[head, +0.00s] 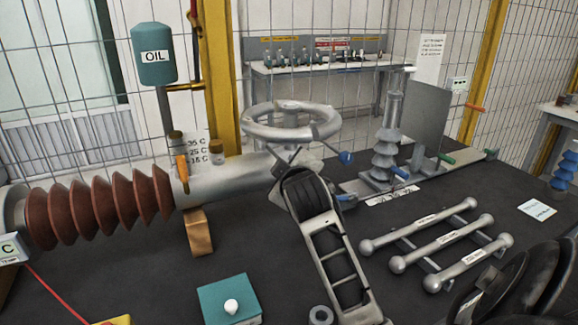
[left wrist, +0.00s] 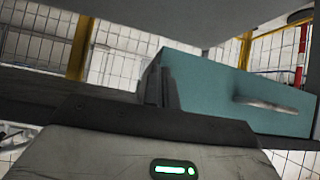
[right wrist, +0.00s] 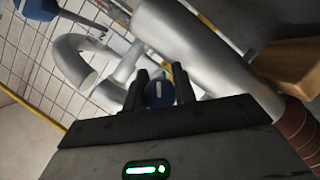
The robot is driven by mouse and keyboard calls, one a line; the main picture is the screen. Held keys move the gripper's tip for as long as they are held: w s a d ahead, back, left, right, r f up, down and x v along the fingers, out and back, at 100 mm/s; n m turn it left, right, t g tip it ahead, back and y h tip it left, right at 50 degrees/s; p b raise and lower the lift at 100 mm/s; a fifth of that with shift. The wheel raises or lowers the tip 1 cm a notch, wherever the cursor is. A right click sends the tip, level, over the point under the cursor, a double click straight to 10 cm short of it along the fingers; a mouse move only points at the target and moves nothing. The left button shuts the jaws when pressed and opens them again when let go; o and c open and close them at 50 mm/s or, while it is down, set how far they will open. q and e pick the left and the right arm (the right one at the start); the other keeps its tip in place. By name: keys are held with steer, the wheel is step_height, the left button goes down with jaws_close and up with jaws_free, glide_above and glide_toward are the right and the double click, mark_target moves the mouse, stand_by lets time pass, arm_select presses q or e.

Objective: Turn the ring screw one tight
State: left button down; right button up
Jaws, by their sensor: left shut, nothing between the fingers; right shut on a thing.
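A large silver ring (head: 292,120) stands on a grey horizontal tube (head: 235,178); the ring also shows in the right wrist view (right wrist: 78,62). My right gripper (head: 292,168) reaches up to the tube just below the ring. In the right wrist view, its fingers (right wrist: 158,88) are on either side of a round blue screw head (right wrist: 158,94) with a pale mark, beside the tube. I cannot tell how far the screw is turned in. My left gripper (left wrist: 160,85) is shut and empty, in front of a teal cabinet (left wrist: 225,90); it is out of the head view.
Brown ribbed insulators (head: 95,208) continue the tube leftward. A wooden block (head: 198,232) supports the tube. A teal box with a white knob (head: 230,300) stands on the dark table. Silver rods (head: 440,245) lie right of my right arm.

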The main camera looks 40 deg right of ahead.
steer(key=m+y, duration=0.2)
steer(key=m, duration=0.1)
steer(key=shift+a+f, duration=0.1)
steer(key=shift+f, duration=0.05)
steer(key=shift+m+y, duration=0.3)
steer(key=shift+m, duration=0.1)
stand_by(0.4)
steer(key=o, duration=1)
